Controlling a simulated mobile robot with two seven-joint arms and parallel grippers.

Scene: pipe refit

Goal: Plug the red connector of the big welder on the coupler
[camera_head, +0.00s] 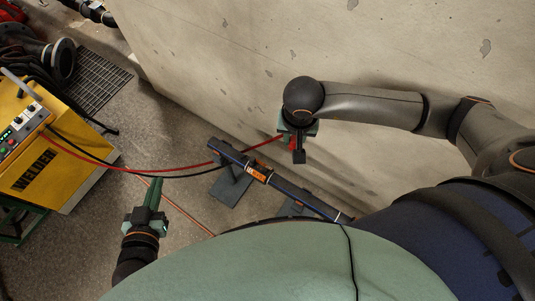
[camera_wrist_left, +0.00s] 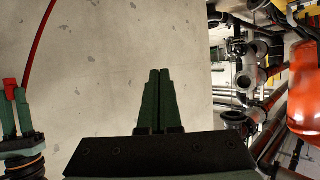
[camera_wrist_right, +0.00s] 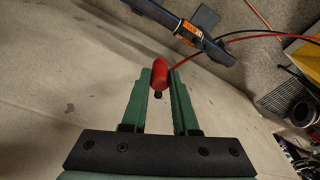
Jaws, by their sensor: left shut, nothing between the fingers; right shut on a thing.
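The big welder (camera_head: 75,155) is a yellow box at the left of the head view; a red cable and a black cable run from it. The orange coupler (camera_head: 257,171) sits on a dark blue pipe (camera_head: 310,202); it also shows in the right wrist view (camera_wrist_right: 188,33). My right gripper (camera_head: 297,141) is shut on the red connector (camera_wrist_right: 160,74), held near the wall, to the right of the coupler and apart from it. My left gripper (camera_head: 155,184) is shut and empty, left of the pipe; its fingers also show in the left wrist view (camera_wrist_left: 159,75).
Grey stands (camera_head: 231,188) carry the pipe. A concrete wall (camera_head: 240,60) rises behind it. A thin orange cable (camera_head: 190,215) lies on the floor. A floor grate (camera_head: 95,80) lies behind the welder. In the left wrist view, a red tank (camera_wrist_left: 303,90) and pipework show at right.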

